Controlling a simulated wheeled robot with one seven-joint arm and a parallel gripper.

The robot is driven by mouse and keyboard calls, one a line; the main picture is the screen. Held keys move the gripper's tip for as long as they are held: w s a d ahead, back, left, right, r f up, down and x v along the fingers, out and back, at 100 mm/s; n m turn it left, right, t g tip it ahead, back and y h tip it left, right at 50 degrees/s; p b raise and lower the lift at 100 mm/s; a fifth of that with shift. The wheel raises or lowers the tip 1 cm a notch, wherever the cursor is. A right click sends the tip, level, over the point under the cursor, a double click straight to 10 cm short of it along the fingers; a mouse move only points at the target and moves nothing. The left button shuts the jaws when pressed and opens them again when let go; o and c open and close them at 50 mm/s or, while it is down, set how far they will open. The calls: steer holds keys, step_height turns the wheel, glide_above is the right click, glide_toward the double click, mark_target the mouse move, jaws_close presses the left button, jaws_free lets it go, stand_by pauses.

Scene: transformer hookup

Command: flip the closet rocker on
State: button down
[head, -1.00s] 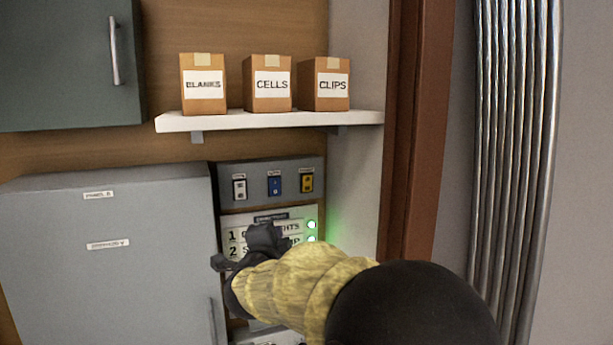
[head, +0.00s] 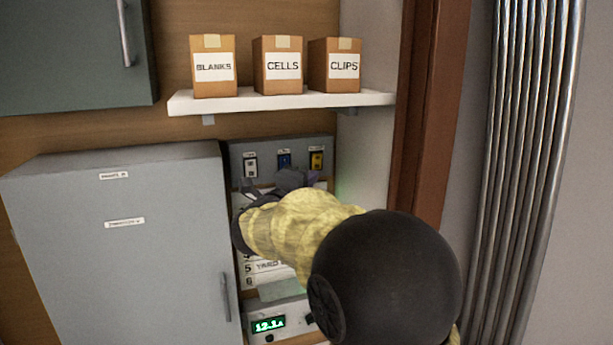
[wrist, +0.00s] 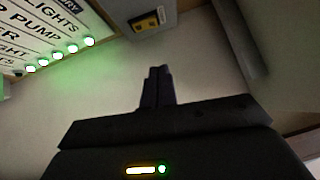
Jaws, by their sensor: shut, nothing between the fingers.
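A grey switch box (head: 240,150) under the shelf holds a white rocker (head: 251,167), a blue rocker (head: 285,161) and a yellow rocker (head: 317,160). The small labels above them are too blurred to read, so I cannot tell which is the closet rocker. My gripper (head: 291,178) is just below the blue and yellow rockers, in front of the panel. In the wrist view my gripper (wrist: 157,72) is shut and empty, with the yellow rocker (wrist: 147,22) beyond its tips. I cannot tell any rocker's position.
A shelf (head: 290,101) with three labelled boxes is above. A grey cabinet (head: 90,240) stands left, a wall and brown frame (head: 417,120) right. Below the switch box is a listing panel with green lights (wrist: 58,55). A unit with a green display (head: 268,324) is lower down.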

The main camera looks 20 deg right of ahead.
mark_target(322, 155)
steer(key=p+x, duration=0.1)
steer(key=x, duration=0.2)
steer(key=w+a+p+x, duration=0.1)
steer(key=p+x, duration=0.1)
steer(key=x, duration=0.1)
steer(key=p+x, duration=0.2)
steer(key=x, duration=0.1)
steer(key=shift+w+a+r, duration=0.15)
steer(key=shift+w+r, duration=0.05)
steer(key=shift+r, duration=0.1)
steer(key=shift+w+a+p, duration=0.1)
steer(key=shift+w+p, duration=0.4)
steer(key=shift+w, duration=0.1)
steer(key=shift+w+f, duration=0.1)
steer(key=shift+w+b, duration=0.15)
steer(key=shift+b, duration=0.25)
